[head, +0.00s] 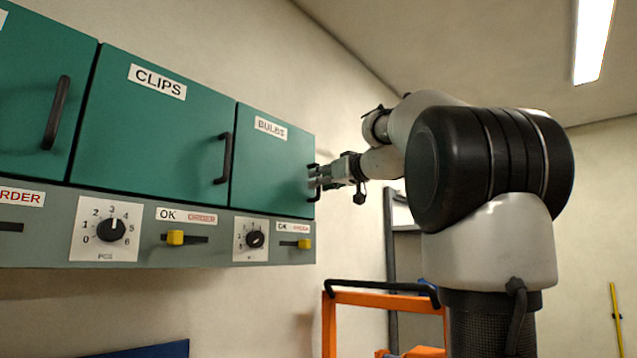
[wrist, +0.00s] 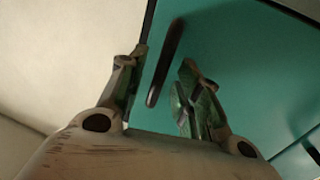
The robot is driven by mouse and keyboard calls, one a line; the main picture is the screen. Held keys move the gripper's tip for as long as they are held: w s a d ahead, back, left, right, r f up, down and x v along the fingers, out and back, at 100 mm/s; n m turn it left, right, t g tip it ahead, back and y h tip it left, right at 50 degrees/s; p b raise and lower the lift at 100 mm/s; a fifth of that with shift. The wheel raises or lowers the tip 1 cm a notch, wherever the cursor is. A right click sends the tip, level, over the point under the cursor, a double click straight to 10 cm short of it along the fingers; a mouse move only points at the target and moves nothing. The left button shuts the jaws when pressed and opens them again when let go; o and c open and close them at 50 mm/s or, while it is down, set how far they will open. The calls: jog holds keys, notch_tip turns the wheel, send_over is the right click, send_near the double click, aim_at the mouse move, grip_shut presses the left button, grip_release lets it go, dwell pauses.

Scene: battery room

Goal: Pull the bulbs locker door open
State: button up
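The bulbs locker door (head: 265,168) is green, shut flush, with a "BULBS" label at its top. Its black upright handle (head: 314,192) is at the door's right edge, partly hidden by my gripper (head: 325,177). In the wrist view the handle (wrist: 166,60) runs between the two fingers of my gripper (wrist: 160,82), with a gap on both sides. The fingers are open and stand close to the door face (wrist: 235,65). I cannot tell exactly how deep the handle sits between them.
The clips locker door (head: 155,125) is shut to the left. Below run a grey panel with dials (head: 255,240) and yellow sliders (head: 304,244). An orange cart (head: 385,300) with a black handle stands below my arm. Bare wall lies right of the lockers.

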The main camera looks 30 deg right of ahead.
jog(key=shift+w+a, duration=0.15)
jog(key=shift+w, duration=0.8)
grip_shut()
jog(key=shift+s, duration=0.15)
